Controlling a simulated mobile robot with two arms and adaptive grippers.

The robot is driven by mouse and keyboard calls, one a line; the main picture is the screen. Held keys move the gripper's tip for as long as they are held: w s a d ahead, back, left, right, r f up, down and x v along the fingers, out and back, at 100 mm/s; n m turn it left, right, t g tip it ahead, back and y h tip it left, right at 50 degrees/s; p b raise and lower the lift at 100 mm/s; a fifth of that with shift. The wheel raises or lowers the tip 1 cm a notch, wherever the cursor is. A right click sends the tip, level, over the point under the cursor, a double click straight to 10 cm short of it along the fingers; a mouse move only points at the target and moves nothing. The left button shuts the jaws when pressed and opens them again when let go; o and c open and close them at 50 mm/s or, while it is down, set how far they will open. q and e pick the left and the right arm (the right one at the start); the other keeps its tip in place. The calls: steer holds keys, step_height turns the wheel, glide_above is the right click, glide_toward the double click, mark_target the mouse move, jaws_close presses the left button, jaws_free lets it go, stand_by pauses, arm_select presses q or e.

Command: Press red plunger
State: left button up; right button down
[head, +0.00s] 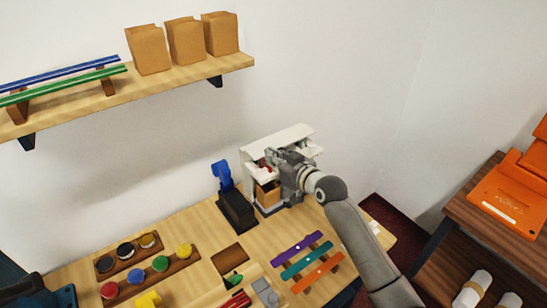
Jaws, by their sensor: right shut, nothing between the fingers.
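A white dispenser-like stand (290,137) is at the back of the wooden counter against the wall, with a light wooden box (266,194) in its lower part. A small red part (264,170), which looks like the red plunger, shows at the front of the stand. My right gripper (272,161) is shut and empty, its fingertips right at this red part and hiding much of it. I cannot tell whether they touch. The right arm reaches in from the lower right.
A black stand with a blue lever (222,177) is just left of the white stand. Colored strips (305,256) lie in front of it, and a rack of colored jars (137,275) is at left. A shelf with paper bags (185,42) hangs above. An orange case (509,201) is at right.

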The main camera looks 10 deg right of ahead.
steer(key=shift+f+b, duration=1)
steer(key=shift+f, duration=0.4)
arm_select(q)
steer(key=shift+f, duration=0.9)
arm_select(e)
steer(key=shift+r, duration=0.1)
step_height(320, 180, up, 5)
steer(key=p, duration=0.4)
arm_select(q)
steer(key=b, duration=0.1)
steer(key=s+b, duration=0.1)
steer(key=b, duration=0.1)
steer(key=shift+d+r, duration=0.15)
steer(key=shift+r, duration=0.1)
arm_select(e)
steer(key=f+v, duration=0.1)
steer(key=v, duration=0.8)
steer(key=shift+s+d+r, duration=0.15)
steer(key=shift+s+d, duration=0.1)
steer(key=shift+s, duration=0.2)
